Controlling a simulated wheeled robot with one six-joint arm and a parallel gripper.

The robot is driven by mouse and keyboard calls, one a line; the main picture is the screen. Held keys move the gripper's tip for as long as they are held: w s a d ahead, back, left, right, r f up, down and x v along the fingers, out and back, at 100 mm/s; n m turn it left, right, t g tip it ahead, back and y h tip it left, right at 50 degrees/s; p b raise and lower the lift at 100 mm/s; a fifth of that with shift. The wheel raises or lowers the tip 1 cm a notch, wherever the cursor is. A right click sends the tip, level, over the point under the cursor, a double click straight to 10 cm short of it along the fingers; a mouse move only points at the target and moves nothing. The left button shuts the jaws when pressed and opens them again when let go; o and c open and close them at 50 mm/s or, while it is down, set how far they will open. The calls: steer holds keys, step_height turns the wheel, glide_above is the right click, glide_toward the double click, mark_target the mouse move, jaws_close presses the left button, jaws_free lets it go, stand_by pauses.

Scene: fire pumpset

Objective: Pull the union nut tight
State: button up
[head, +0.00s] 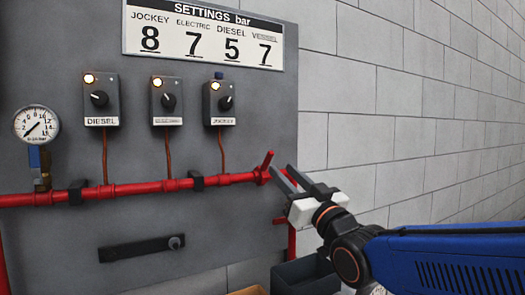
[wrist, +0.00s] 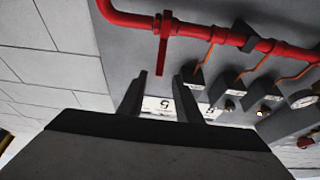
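The union nut (head: 262,177) appears to be the red collar near the right end of the red pipe, with a red arm slanting up from it. In the wrist view, a red collar (wrist: 163,25) with an arm along the view lies beyond the fingertips. My gripper (head: 282,170) is just right of the nut in the head view. Its two dark fingers are apart, with nothing visible held between them. In the wrist view, the open gripper (wrist: 161,76) points towards the red arm, with a visible gap. The head view does not show clearly whether anything touches.
The red pipe (head: 130,188) runs along the grey panel (head: 60,90), with a pressure gauge (head: 37,123) at left. Three switch boxes (head: 167,101) sit above it. A black bar (head: 140,249) is mounted below. A dark bin (head: 305,274) stands under my gripper.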

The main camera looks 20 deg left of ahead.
mark_target(262, 167)
steer(key=x, duration=1.3)
steer(key=shift+w, duration=0.1)
jaws_close()
